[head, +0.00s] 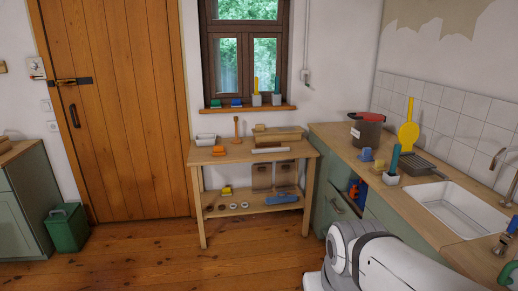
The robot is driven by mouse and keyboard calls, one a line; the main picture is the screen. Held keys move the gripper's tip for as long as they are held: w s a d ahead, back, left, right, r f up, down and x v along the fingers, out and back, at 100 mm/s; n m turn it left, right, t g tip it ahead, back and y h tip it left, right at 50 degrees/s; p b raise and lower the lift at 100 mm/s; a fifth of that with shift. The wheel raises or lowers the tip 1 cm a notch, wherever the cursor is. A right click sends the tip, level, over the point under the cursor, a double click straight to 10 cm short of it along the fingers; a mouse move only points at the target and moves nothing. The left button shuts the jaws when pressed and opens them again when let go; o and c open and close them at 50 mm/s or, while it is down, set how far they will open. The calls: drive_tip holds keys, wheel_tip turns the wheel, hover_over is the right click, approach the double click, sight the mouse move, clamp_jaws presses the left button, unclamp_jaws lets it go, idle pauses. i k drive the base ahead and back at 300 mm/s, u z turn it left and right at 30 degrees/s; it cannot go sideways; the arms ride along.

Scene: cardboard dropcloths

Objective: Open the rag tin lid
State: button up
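A dark round tin with a red lid (367,130) stands upright on the right counter, near the wall and the tiled splashback. It has a small white label on its side, too small to read, and looks like the rag tin. The red lid appears to sit on top of it, closed. A green lidded bin (67,228) also stands on the floor at the left, with its lid down. My white arm shows at the bottom right, well in front of the tin, but my gripper is not in view.
A yellow paddle-shaped tool (408,133), a teal-handled brush (393,165) and a dark rack stand near the tin. The sink (455,208) is nearer. A wooden workbench (245,155) holding tools and cardboard is left of the counter. The middle floor is clear.

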sight(369, 117)
drive_tip(key=i, duration=3.35)
drive_tip(key=z, duration=1.05)
